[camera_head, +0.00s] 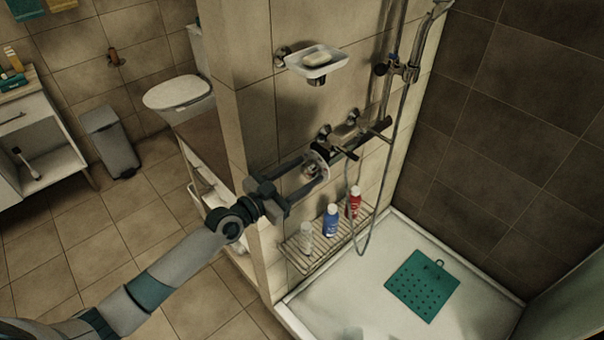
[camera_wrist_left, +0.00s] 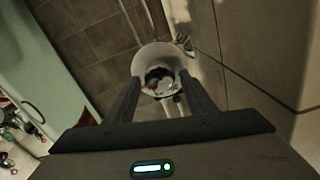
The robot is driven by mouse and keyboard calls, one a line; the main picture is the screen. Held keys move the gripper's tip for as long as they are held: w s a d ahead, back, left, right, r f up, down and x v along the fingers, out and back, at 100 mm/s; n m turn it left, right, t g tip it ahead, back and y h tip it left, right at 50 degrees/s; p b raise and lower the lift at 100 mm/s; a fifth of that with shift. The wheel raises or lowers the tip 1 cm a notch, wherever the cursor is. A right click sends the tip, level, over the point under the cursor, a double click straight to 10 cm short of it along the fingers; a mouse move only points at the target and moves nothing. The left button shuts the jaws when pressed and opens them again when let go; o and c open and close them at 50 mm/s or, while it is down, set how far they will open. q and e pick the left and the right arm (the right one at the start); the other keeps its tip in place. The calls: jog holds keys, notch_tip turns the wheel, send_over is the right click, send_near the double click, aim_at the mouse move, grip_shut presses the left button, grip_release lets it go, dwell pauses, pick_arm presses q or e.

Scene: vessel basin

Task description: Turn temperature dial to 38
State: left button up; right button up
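The temperature dial shows as a pale round ring (camera_head: 318,166) with a dark centre at the near left end of the wall-mounted shower mixer (camera_head: 352,147). In the left wrist view the dial (camera_wrist_left: 158,62) faces me, with a small reddish mark inside it; its numbers are too small to read. My left gripper (camera_head: 317,165) has its two fingers apart, one on each side of the dial. In the left wrist view the fingertips (camera_wrist_left: 160,80) lie close to the dial's edges; I cannot tell whether they touch. My right gripper is not in view.
A soap dish (camera_head: 318,66) is above the mixer. Below it, a wire shelf (camera_head: 300,262) holds a clear, a blue (camera_head: 331,220) and a red bottle (camera_head: 355,201). A shower hose (camera_head: 375,225) hangs beside it. A green mat (camera_head: 422,285) lies in the shower tray.

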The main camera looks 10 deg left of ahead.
pick_arm(q)
jog(key=c, duration=0.8)
jog(key=shift+o, duration=0.2)
jog(key=shift+n, duration=0.3)
jog(key=n, duration=0.6)
jog(key=shift+w+f+n, duration=0.1)
jog(key=shift+n, duration=1)
jog(key=o, duration=1)
jog(key=shift+o, duration=0.2)
